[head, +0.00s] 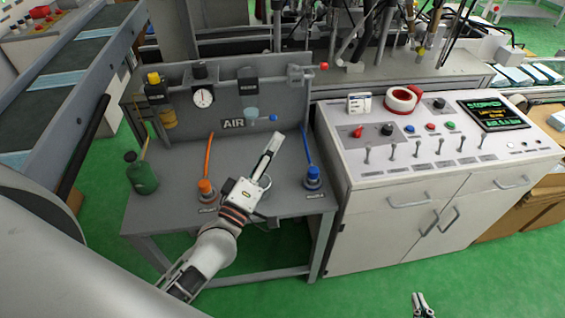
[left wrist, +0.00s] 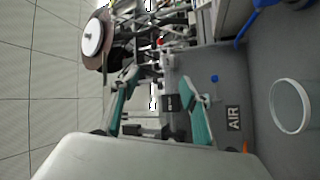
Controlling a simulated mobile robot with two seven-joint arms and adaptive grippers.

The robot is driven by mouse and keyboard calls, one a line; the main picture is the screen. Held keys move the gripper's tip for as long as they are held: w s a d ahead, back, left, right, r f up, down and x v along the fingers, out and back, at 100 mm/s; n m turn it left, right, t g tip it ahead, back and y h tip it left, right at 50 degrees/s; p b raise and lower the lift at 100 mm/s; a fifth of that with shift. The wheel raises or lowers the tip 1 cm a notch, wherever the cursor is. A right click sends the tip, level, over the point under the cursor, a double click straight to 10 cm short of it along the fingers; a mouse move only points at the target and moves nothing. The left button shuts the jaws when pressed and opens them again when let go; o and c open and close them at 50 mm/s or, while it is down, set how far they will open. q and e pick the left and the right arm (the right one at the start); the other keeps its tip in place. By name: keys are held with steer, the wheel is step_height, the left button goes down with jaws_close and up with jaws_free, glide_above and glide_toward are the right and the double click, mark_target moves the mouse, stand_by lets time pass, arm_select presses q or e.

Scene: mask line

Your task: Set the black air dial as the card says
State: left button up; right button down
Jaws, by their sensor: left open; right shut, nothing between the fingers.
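On the grey air bench, a black knob (head: 199,72) sits on top of a regulator with a round white gauge (head: 203,97); I take it for the air dial. The card (head: 359,103) stands on the white console; its writing is too small to read. My left gripper (head: 273,145) is over the bench, right of the gauge and apart from the knob. In the left wrist view its teal fingers (left wrist: 160,82) are spread with nothing held. My right gripper (head: 423,304) is shut and empty at the bottom right, away from the bench.
A green bottle (head: 143,175), an orange hose fitting (head: 206,188) and a blue hose fitting (head: 313,176) stand on the bench. The AIR sign (head: 233,123) is on its back panel. The console carries switches, a tape roll (head: 402,100) and a screen (head: 494,115).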

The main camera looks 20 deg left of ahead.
arm_select(q)
steer(key=d+f+m, duration=0.1)
steer(key=s+d+f+m+g+h, duration=0.1)
steer(key=f+m, duration=0.1)
steer(key=shift+d+f, duration=0.2)
steer(key=shift+d, duration=0.1)
arm_select(e)
steer(key=shift+w+d, duration=0.2)
steer(key=shift+d, duration=0.1)
